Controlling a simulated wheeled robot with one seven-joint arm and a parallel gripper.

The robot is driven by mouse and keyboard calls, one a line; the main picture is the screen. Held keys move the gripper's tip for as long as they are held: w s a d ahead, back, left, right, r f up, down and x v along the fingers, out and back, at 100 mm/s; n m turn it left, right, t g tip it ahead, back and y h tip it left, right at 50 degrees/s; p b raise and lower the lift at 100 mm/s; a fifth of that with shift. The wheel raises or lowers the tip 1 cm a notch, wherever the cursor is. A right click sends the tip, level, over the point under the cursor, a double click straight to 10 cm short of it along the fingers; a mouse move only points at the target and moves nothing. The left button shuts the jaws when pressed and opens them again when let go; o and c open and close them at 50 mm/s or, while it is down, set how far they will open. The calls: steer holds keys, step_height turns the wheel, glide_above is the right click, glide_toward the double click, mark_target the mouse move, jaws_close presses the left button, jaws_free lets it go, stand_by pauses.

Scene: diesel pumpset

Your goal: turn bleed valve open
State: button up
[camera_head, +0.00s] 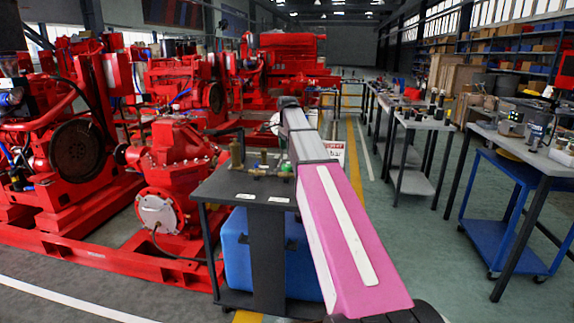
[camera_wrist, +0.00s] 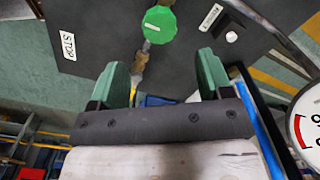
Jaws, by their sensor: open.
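In the wrist view a green valve knob (camera_wrist: 158,25) sits above a brass fitting (camera_wrist: 140,64) on a dark panel. I take this to be the bleed valve, though no readable label confirms it. My gripper (camera_wrist: 163,62) is open, its two green fingers apart and nothing held between them. The knob lies just beyond the fingertips, roughly between them, and no contact shows. In the head view small brass fittings (camera_head: 262,166) stand on a dark table (camera_head: 225,187); my arm hides the gripper there.
A STOP label (camera_wrist: 68,45) and a white button (camera_wrist: 231,36) are on the panel.

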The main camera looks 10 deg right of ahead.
mark_target(288, 165)
step_height(288, 165, down, 8)
steer(key=shift+r, duration=0.15)
stand_by(0.3)
steer(key=c, duration=0.9)
